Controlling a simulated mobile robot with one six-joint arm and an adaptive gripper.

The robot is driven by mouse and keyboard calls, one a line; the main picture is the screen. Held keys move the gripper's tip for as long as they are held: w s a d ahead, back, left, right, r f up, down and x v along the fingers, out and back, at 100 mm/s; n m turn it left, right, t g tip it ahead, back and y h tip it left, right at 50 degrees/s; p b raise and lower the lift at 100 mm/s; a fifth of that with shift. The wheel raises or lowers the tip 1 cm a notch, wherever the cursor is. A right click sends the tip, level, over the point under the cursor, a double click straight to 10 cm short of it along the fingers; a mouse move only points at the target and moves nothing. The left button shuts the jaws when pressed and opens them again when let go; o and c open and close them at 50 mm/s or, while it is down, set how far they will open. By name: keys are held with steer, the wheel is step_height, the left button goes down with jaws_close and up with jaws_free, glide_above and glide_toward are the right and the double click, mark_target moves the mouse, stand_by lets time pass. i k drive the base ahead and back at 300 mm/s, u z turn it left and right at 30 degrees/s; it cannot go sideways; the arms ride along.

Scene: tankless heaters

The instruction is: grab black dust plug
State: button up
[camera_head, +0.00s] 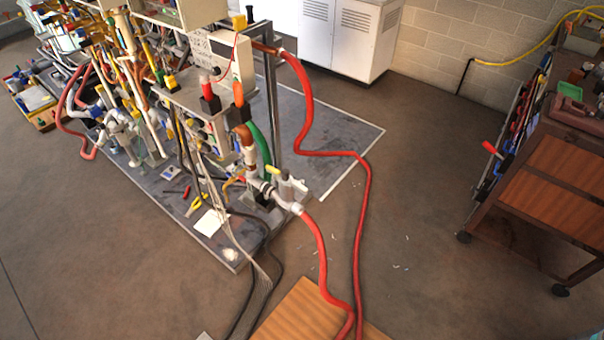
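I cannot pick out a black dust plug with certainty; at this distance small dark parts blend together. Candidate dark parts show on the heater test rig (205,45): a black holder (210,104) under a red-topped cylinder, and a second black holder (239,115) under an orange cylinder. A dark part (262,199) also sits low at the white pipe fitting (265,186) on the rig's near end. My gripper is not in view.
The rig stands on a grey base plate (336,137). Red hoses (364,215) and black cables run across the floor. A wooden board (303,316) lies in front. A wheeled wooden cart (550,185) stands right, a white cabinet (345,38) behind. Floor between is mostly clear.

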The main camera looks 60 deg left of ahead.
mark_target(286, 176)
steer(key=u, duration=0.2)
steer(key=i, duration=0.75)
steer(key=u, duration=0.7)
steer(key=i, duration=0.5)
steer(key=u, duration=0.75)
steer(key=i, duration=0.5)
steer(key=u, duration=0.3)
steer(key=k, duration=0.85)
steer(key=u, duration=0.1)
steer(key=i, duration=0.35)
steer(key=u, duration=0.05)
